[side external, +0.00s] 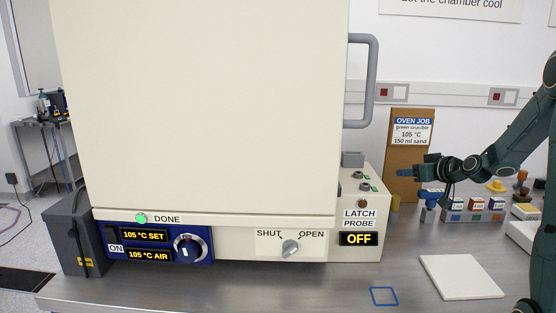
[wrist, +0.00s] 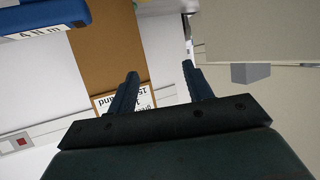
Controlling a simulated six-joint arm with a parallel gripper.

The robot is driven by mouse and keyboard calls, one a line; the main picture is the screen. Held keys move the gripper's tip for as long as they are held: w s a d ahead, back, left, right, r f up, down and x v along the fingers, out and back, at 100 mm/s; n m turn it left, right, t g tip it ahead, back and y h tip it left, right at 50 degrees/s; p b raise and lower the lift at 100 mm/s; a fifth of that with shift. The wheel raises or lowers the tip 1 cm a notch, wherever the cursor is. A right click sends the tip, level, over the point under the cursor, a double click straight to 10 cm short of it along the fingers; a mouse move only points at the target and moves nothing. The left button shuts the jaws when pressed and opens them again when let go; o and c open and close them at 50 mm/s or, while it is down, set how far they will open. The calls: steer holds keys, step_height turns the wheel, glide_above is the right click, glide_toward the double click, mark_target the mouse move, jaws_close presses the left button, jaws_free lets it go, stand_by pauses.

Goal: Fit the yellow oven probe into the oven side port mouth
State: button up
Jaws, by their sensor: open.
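My gripper (side external: 408,172) is raised to the right of the oven (side external: 200,110), in front of the brown board. In the wrist view its two dark fingers (wrist: 160,72) are apart with nothing between them. I cannot identify the yellow oven probe for certain. A small yellow-topped piece (side external: 496,185) stands at the back right, and a dull yellow upright piece (side external: 394,204) stands beside the oven's control box. A grey block (side external: 352,159) sticks out at the oven's right side; the wrist view seems to show it too (wrist: 250,73). I cannot make out the port mouth.
A labelled rack (side external: 472,210) with coloured parts stands under my arm. A brown board (side external: 411,145) with an oven job note leans at the wall. A white slab (side external: 460,277) and a blue square outline (side external: 384,296) are on the bench. The probe display (side external: 358,239) reads OFF.

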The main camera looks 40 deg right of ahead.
mark_target(399, 200)
step_height(399, 200, down, 10)
steer(key=shift+r, duration=0.1)
steer(key=shift+x, duration=1.3)
steer(key=shift+x, duration=2.45)
jaws_close()
